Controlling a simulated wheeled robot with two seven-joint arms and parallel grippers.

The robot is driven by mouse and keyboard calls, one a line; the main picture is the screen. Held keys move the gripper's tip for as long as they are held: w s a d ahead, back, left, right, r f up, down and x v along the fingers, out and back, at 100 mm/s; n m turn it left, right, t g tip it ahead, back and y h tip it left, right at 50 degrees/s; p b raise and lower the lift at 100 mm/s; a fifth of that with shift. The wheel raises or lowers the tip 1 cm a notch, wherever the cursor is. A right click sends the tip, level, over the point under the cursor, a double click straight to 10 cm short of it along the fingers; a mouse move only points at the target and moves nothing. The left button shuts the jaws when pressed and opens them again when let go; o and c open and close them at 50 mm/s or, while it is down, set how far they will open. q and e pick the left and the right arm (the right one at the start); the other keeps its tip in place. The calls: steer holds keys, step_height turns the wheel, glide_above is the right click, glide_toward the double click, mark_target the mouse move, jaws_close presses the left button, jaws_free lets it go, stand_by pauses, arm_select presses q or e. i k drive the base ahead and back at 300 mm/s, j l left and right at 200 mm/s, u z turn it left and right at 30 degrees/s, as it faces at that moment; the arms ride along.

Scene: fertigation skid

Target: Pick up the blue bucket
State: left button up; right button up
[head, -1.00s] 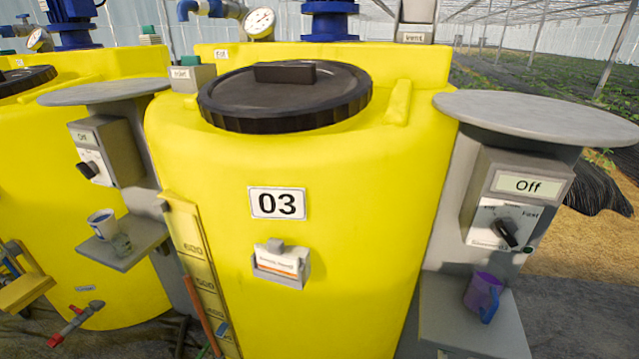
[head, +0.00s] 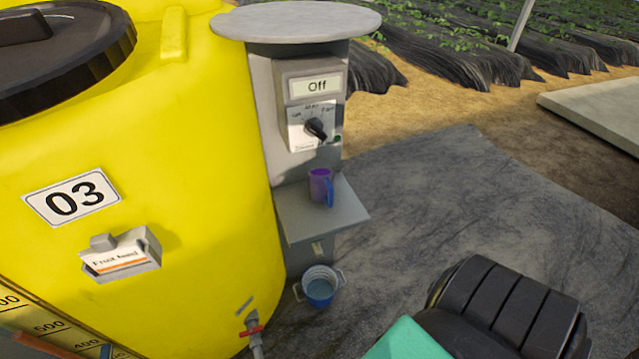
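A small blue bucket (head: 320,292) with a pale rim and side handles stands upright on the dark ground mat. It is at the foot of the grey post, below the small shelf and just right of the yellow tank. Its inside looks grey-blue; I cannot tell whether it holds anything. Neither of my grippers shows in the head view.
The yellow tank 03 (head: 190,190) fills the left, with a red-handled valve (head: 251,331) near the bucket. A grey shelf (head: 295,223) carrying a purple mug (head: 320,184) overhangs it. An unidentified black ribbed shape (head: 505,315) fills the bottom right. The mat (head: 420,210) is clear beyond.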

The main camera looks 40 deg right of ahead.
mark_target(320, 284)
steer(key=z, duration=1.25)
